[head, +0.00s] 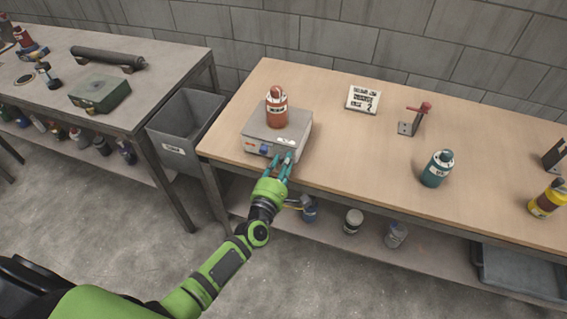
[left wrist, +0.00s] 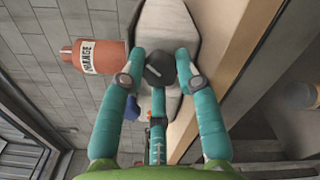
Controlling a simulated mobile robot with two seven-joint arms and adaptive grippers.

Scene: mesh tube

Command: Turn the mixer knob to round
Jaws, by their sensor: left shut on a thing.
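The mixer (head: 290,143) is a light grey box near the left front edge of the wooden table. An orange bottle (head: 276,108) stands on top of it. My left gripper (head: 283,158) reaches the front face of the mixer, with its teal fingers at the right part of that face. In the left wrist view the fingers are shut on a dark round knob (left wrist: 160,68) with a pale pointer line. The orange bottle also shows there (left wrist: 92,57), labelled ORANGE. The knob is hidden by the fingers in the head view. My right gripper is not in view.
On the wooden table (head: 340,150) are a sign card (head: 363,99), a red-topped bracket (head: 415,118), a teal bottle (head: 437,168) and a yellow bottle (head: 547,199). A grey bin (head: 185,130) stands left of the table. Several containers sit on the lower shelf.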

